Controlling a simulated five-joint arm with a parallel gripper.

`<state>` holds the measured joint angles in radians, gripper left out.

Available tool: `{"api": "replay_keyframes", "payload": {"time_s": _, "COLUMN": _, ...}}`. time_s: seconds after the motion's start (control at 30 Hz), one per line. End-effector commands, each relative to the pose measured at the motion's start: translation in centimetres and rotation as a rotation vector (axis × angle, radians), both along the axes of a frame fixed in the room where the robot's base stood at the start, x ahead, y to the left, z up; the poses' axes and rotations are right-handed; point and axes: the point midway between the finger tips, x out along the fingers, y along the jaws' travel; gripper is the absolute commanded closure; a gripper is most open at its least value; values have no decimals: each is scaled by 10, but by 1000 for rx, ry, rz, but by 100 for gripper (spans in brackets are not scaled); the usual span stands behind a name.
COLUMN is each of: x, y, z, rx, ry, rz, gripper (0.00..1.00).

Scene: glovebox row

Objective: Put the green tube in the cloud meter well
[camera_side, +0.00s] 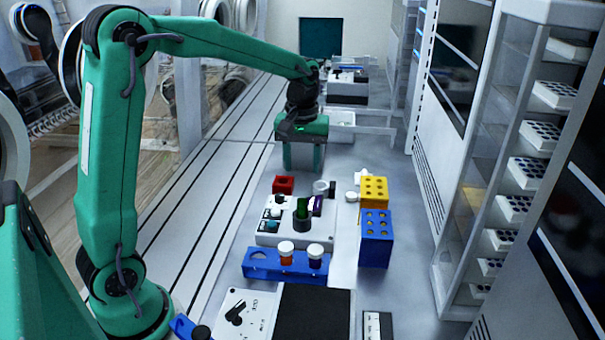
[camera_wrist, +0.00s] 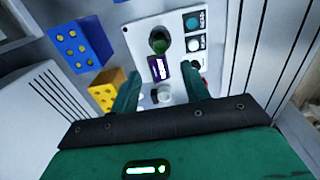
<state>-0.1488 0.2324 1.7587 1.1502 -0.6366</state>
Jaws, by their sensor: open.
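The green tube (camera_side: 302,208) stands in the dark round well of a white meter (camera_side: 268,239), its upper part showing above the collar. In the wrist view the tube (camera_wrist: 158,44) is seen from above inside the dark ring on the meter's white face (camera_wrist: 139,41). My gripper (camera_side: 303,170) is above and behind the meter, pointing down, apart from the tube. In the wrist view my gripper (camera_wrist: 161,80) has its two green fingers spread with nothing held. How deep the tube sits is hidden by the collar.
A blue rack (camera_side: 258,265) with two white-capped vials stands in front of the meter. A yellow holed block (camera_side: 374,191) and a blue one (camera_side: 376,245) stand to the right. A small red block (camera_side: 283,184) is behind. A black pad (camera_side: 313,312) lies in front.

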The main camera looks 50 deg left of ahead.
Motion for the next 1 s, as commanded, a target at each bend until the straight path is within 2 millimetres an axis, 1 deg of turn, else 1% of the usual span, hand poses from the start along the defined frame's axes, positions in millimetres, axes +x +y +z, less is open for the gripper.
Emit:
{"api": "replay_keyframes", "payload": {"time_s": 0.33, "x": -1, "y": -1, "z": 1, "rx": 1, "ry": -4, "rz": -6, "gripper": 54}}
{"api": "replay_keyframes", "payload": {"time_s": 0.53, "x": -14, "y": -7, "z": 13, "rx": 6, "ry": -36, "rz": -54, "gripper": 54}}
{"api": "replay_keyframes", "payload": {"time_s": 0.67, "x": -30, "y": -14, "z": 26, "rx": 14, "ry": -76, "rz": -118, "gripper": 54}}
{"api": "replay_keyframes", "payload": {"time_s": 0.8, "x": -53, "y": -23, "z": 40, "rx": 28, "ry": -130, "rz": -205, "gripper": 54}}
{"api": "replay_keyframes", "payload": {"time_s": 1.0, "x": -89, "y": -36, "z": 55, "rx": 55, "ry": -210, "rz": -338, "gripper": 54}}
